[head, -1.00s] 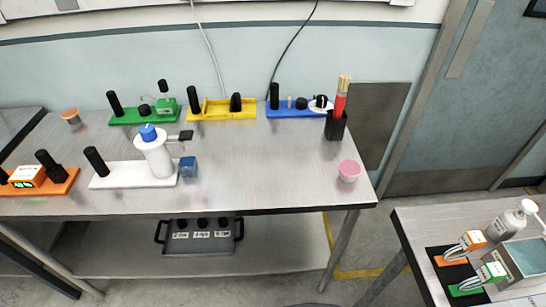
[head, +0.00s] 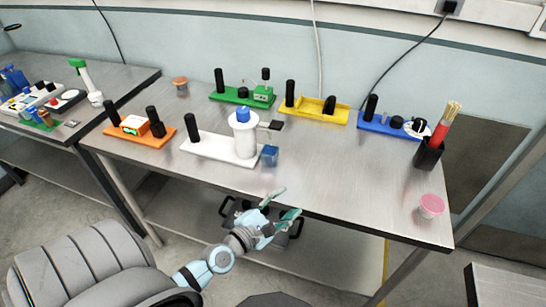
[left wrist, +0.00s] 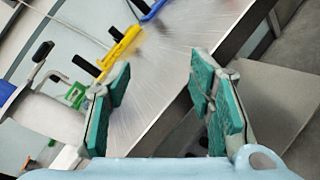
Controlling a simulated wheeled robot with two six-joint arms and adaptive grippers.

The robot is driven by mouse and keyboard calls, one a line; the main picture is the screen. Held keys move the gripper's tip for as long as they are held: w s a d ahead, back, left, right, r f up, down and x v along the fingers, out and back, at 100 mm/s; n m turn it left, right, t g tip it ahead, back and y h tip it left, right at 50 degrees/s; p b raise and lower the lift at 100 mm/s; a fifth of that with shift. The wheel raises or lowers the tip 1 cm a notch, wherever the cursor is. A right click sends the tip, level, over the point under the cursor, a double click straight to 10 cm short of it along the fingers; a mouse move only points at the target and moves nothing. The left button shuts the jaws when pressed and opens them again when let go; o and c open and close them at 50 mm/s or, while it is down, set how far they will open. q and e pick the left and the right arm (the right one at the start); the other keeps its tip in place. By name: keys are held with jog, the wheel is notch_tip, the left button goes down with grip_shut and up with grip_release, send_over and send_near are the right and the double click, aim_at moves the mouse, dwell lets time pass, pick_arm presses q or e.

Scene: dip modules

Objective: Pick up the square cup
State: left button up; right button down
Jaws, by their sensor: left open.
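A small blue square cup (head: 270,156) stands on the metal table, at the right end of the white module (head: 204,145). My left gripper (head: 283,205) is open and empty in front of the table's front edge, below and a little right of the cup in the head view. In the left wrist view its two green-padded fingers (left wrist: 160,75) are spread apart with bare tabletop and table edge between them. A bluish patch at that view's left edge is cut off; I cannot tell what it is. My right gripper is not in view.
A black square holder (head: 429,154) with brushes and a pink round cup (head: 431,205) stand at the table's right. Green, yellow and blue modules line the back; an orange module (head: 140,130) sits left. The front middle of the tabletop (head: 335,180) is clear.

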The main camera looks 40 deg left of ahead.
pick_arm(q)
jog(key=a+r+n+t+y, duration=0.1)
jog(key=a+r+n+y, duration=0.15)
jog(key=a+n, duration=0.35)
jog(key=n+y, duration=0.5)
jog(key=n, duration=0.2)
send_near(267, 156)
jog(key=shift+g+h, duration=0.25)
jog(key=shift+g, duration=0.05)
jog(key=w, duration=0.2)
jog(key=w+a+r, duration=0.1)
jog(key=w, duration=0.1)
jog(key=w+a, duration=0.1)
jog(key=w, duration=0.1)
jog(key=shift+w+a+r, duration=0.2)
jog(key=shift+a+r, duration=0.05)
jog(key=shift+r, duration=0.1)
jog(key=shift+w+a+b, duration=0.1)
jog(key=shift+w+b, duration=0.2)
jog(key=shift+w, duration=0.05)
jog(key=x, duration=0.1)
jog(key=b+x, duration=0.1)
jog(key=x, duration=0.1)
jog(key=f+b+x, duration=0.1)
jog(key=x, duration=0.1)
jog(key=shift+w, duration=0.15)
jog(key=shift+r, duration=0.15)
jog(key=c, duration=0.7)
